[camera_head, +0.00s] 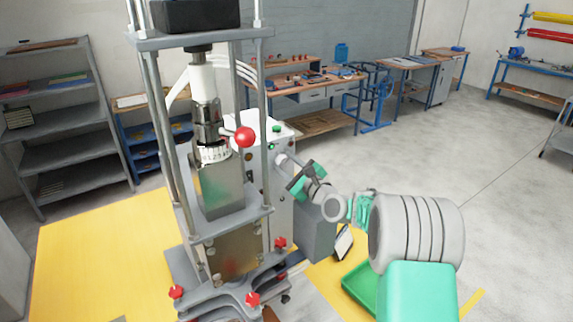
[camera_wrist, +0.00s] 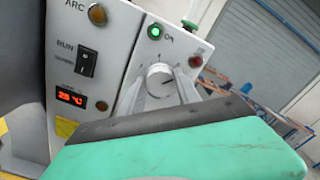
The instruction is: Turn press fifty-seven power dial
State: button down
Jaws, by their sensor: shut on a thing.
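The power dial (camera_wrist: 159,79) is a round white-grey knob on the light grey front panel of the press's control box (camera_wrist: 118,58). My gripper (camera_wrist: 160,84) has a grey finger on each side of the dial and is shut on it. The dial's face with a small dark mark shows between the fingers; its lower part is hidden by my gripper's body. In the head view my gripper (camera_head: 284,160) reaches the right face of the control box (camera_head: 284,205); the dial itself is hidden there.
A lit green button (camera_wrist: 155,31), a red lamp (camera_wrist: 196,61), a black RUN switch (camera_wrist: 87,61) and a red display (camera_wrist: 71,97) surround the dial. The press column with a red ball lever (camera_head: 245,137) stands left of my arm. A green tray (camera_head: 361,287) lies below.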

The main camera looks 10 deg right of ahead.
jog(key=shift+m, duration=1.1)
jog(key=c, duration=0.9)
grip_release()
jog(key=b+v, duration=0.2)
jog(key=v, duration=0.6)
jog(key=shift+b, duration=0.35)
jog(key=shift+w, duration=0.1)
